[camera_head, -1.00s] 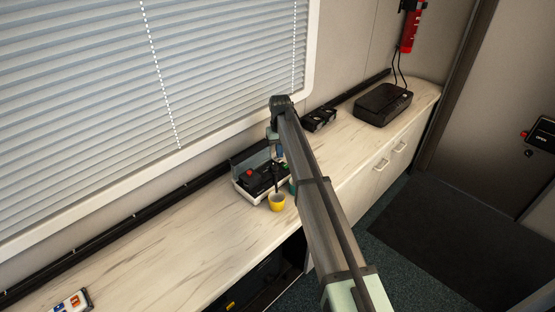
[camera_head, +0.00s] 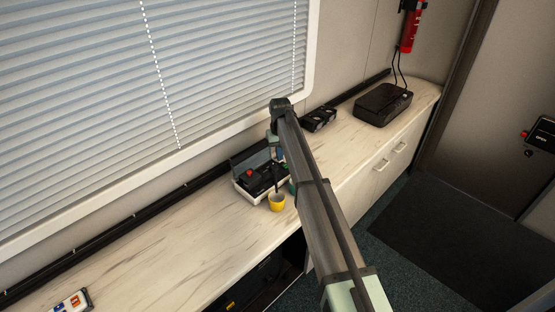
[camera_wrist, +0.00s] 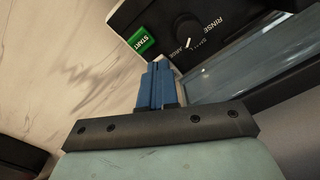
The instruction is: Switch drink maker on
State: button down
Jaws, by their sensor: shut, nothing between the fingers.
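The drink maker (camera_head: 242,182) is a white and black machine with a red button, standing on the counter in the head view. My arm partly hides its right side. In the wrist view its black panel (camera_wrist: 222,14) carries a green START button (camera_wrist: 141,41), a RINSE label and a small knob. My gripper (camera_wrist: 156,68) shows in the wrist view with its blue fingers shut together and empty. The fingertips appear just below and right of the green button; I cannot tell whether they touch the machine. A yellow cup (camera_head: 277,203) stands at the machine's front.
The pale counter (camera_head: 160,250) is mostly clear to the left. Black holders (camera_head: 319,119) and a black case (camera_head: 383,104) stand farther right. The window blind (camera_head: 90,90) is behind.

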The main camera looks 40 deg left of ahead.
jog(key=shift+f, duration=0.3)
jog(key=shift+r, duration=0.1)
dwell(0.3)
jog(key=shift+r, duration=3.4)
